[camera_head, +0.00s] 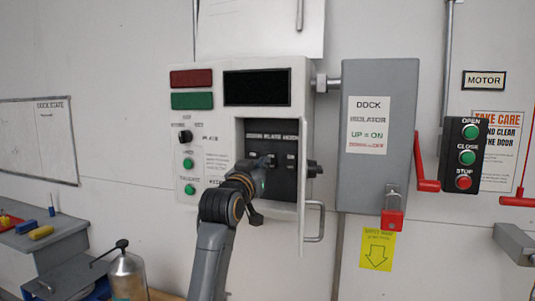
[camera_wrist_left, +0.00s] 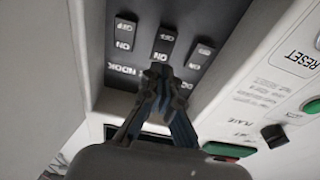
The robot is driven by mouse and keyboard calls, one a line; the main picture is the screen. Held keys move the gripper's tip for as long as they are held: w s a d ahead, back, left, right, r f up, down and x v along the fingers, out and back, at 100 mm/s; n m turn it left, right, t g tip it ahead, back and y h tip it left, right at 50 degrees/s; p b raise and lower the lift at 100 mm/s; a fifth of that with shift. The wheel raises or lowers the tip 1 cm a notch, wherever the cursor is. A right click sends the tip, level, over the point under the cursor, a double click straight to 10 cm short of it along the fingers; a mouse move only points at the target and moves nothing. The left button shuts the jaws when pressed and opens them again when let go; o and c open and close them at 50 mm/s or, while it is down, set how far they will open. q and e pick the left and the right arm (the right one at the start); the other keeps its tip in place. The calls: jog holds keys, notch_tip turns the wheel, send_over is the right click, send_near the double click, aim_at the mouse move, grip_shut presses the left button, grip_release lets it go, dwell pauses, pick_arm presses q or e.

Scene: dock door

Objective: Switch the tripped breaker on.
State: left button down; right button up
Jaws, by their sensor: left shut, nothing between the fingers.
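A white control box (camera_head: 215,140) hangs on the wall in the head view. Its recess holds a dark breaker panel (camera_head: 286,190), and its small door (camera_head: 308,225) stands open on the right. The left wrist view shows three black breakers side by side: one at the left (camera_wrist_left: 125,32), a middle one (camera_wrist_left: 164,42) and one at the right (camera_wrist_left: 200,56). I cannot tell which is tripped. My left gripper (camera_wrist_left: 160,72) is shut and empty, its tips at the lower edge of the middle breaker; contact is unclear. My left arm partly covers the panel in the head view. My right gripper is not in view.
A grey dock isolator (camera_head: 378,180) with a red lever (camera_head: 425,165) is close on the right. Beyond it is the open/close/stop button box (camera_head: 463,155). A grey cart (camera_head: 50,245) with tools and a metal canister (camera_head: 127,275) stand lower left.

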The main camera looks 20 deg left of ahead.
aim_at(271, 156)
pick_arm(q)
jog(key=shift+w+d+r+p, duration=0.15)
jog(key=shift+w+p, duration=0.15)
jog(key=shift+w, duration=0.65)
jog(key=shift+w+a+r+p, duration=0.15)
jog(key=shift+w+p, duration=0.15)
jog(key=shift+w, duration=0.6)
jog(key=shift+d, duration=0.1)
jog(key=shift+w+r+g+p, duration=0.2)
jog(key=shift+r+g+p, duration=0.1)
jog(key=shift+p, duration=0.65)
jog(key=shift+s+f+b, duration=0.15)
jog(key=shift+f+b, duration=0.05)
jog(key=shift+b, duration=0.1)
